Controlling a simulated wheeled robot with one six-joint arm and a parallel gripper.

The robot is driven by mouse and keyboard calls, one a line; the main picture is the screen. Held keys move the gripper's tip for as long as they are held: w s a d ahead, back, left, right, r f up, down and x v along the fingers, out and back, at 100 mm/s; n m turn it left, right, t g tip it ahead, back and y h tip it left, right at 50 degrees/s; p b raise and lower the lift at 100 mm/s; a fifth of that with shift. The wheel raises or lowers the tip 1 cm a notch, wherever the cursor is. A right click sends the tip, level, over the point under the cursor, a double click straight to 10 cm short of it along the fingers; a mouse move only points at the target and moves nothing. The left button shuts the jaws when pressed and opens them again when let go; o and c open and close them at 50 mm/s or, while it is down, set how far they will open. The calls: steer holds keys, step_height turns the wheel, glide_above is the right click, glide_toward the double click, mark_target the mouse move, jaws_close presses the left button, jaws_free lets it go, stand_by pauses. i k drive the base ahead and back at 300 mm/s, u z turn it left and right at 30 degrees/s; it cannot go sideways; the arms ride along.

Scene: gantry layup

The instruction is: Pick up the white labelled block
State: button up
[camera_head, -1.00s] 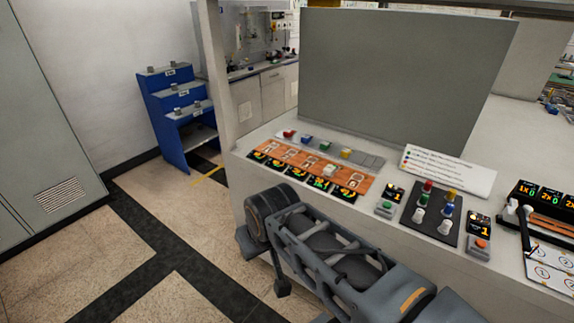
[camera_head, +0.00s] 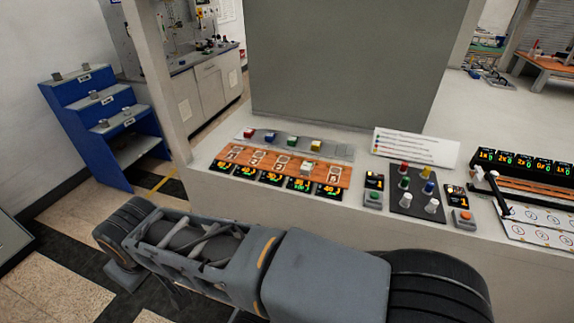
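A small whitish block (camera_head: 312,171) sits on the orange-brown board (camera_head: 262,164) at the front of the light grey bench, near the board's right part. It is small in the picture, and I cannot read a label on it. My arm lies across the lower part of the view, in front of the bench and apart from the block. Gripper fingers cannot be made out, and nothing is seen held.
Red (camera_head: 249,133), blue (camera_head: 270,139), green (camera_head: 289,143) and yellow (camera_head: 317,146) blocks stand on a grey strip behind the board. A button panel (camera_head: 416,203) and a white sign (camera_head: 416,147) are to the right. A blue stepped shelf (camera_head: 85,130) stands left. An upright grey panel (camera_head: 345,65) stands behind.

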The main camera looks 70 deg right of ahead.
mark_target(306, 169)
steer(key=z, duration=0.3)
steer(key=i, duration=0.75)
steer(key=z, duration=0.95)
steer(key=i, duration=0.4)
steer(key=z, duration=0.4)
